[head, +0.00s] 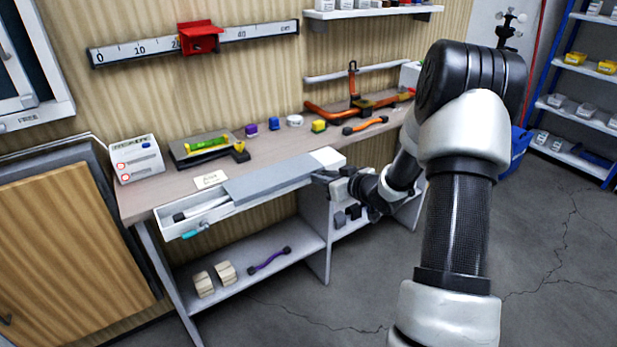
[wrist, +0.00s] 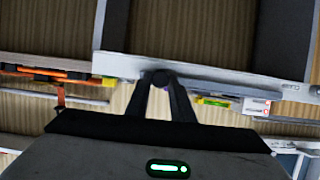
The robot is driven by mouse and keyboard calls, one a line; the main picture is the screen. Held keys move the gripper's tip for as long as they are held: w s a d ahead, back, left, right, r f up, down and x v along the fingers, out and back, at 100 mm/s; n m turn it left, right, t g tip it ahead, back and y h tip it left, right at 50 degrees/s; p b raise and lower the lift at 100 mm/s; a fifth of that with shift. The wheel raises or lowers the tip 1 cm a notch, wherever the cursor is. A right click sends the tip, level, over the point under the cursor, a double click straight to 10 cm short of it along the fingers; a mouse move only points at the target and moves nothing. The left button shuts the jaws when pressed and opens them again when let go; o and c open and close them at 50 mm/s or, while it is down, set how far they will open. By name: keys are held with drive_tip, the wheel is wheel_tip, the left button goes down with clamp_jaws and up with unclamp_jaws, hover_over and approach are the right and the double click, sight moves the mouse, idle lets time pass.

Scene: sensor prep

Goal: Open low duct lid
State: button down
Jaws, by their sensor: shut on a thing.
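The low duct (head: 215,222) is a long white channel along the front edge of the workbench. Its grey lid (head: 270,179) covers the middle and right part, and the left end is uncovered, with a white rod-like piece and a dark end inside. My gripper (head: 322,177) is at the right end of the lid, in front of it. In the wrist view, my gripper's fingers (wrist: 161,82) close together at a small dark round knob (wrist: 161,76) on the edge of a pale bar (wrist: 215,79). The fingertips' exact contact is hard to see.
A lower shelf (head: 240,275) holds wooden blocks and a purple handle. A cabinet (head: 75,250) is at left; floor is clear in front.

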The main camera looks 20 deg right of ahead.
drive_tip(key=d, duration=0.2)
drive_tip(key=w+d+p, duration=0.1)
drive_tip(key=d, duration=0.1)
drive_tip(key=w+d+p, duration=0.1)
drive_tip(key=d, duration=0.2)
drive_tip(key=shift+f, duration=0.1)
drive_tip(key=c, duration=1.5)
unclamp_jaws()
drive_tip(key=shift+c, duration=0.2)
drive_tip(key=shift+a, duration=0.1)
drive_tip(key=p+v, duration=0.3)
drive_tip(key=v, duration=1.4)
drive_tip(key=shift+r, duration=0.25)
drive_tip(key=shift+s, duration=0.1)
